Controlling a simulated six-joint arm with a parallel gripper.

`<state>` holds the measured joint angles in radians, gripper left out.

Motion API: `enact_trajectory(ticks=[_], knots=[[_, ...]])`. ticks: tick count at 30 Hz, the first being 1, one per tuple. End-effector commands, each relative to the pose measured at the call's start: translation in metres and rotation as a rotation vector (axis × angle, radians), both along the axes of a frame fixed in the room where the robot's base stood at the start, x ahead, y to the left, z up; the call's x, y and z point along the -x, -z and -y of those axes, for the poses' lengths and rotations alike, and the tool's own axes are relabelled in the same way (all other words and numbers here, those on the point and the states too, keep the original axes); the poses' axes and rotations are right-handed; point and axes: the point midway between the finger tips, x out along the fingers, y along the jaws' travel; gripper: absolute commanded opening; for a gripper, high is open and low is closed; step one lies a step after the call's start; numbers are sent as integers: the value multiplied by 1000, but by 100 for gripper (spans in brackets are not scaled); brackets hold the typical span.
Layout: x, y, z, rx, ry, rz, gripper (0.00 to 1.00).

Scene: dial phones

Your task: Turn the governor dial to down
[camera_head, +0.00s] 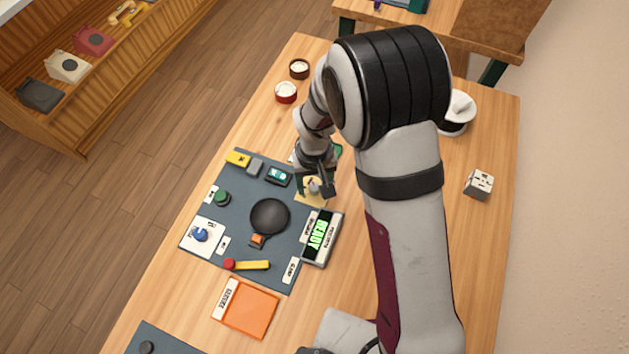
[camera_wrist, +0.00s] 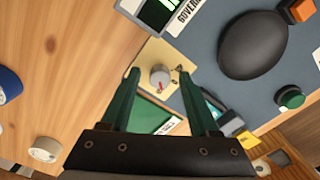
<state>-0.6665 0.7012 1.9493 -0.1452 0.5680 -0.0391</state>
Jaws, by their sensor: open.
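The governor dial (camera_wrist: 160,77) is a small grey-white knob with a red mark on a pale yellow plate (camera_wrist: 148,62). A white label (camera_wrist: 186,14) starting "GOVERNOR" lies beside that plate. In the head view the yellow plate (camera_head: 307,200) is at the panel's upper right edge, partly hidden by my gripper (camera_head: 317,188). In the wrist view my gripper (camera_wrist: 158,73) is open, its two green fingers pointing toward the dial, with the knob showing between the fingertips. I cannot tell whether the fingers are level with the knob or touch it.
The grey-blue panel (camera_head: 232,176) carries a display reading READY (camera_head: 320,236), a black round pad (camera_head: 270,216), a blue knob (camera_head: 200,234), a green button (camera_head: 222,197) and a yellow lever (camera_head: 252,265). An orange tray (camera_head: 248,309) is in front. A white cube (camera_head: 479,184) stands right.

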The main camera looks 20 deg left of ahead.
Motion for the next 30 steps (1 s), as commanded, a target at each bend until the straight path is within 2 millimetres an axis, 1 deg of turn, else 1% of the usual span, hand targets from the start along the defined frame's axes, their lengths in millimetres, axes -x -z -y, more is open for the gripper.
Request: enact_trajectory(ticks=[5, 8, 11, 15, 18, 21, 25, 30], knots=[[0, -4, 0, 0, 0, 0, 62], [-1, -20, 0, -2, 0, 3, 62], [-1, -48, -1, -4, 0, 5, 62], [-1, -94, -1, -4, 1, 6, 62], [-1, -122, 0, -3, 1, 4, 62], [0, -142, 0, -2, 0, 3, 62], [0, -156, 0, -1, 0, 1, 62], [0, -158, 0, 1, 0, -1, 62]])
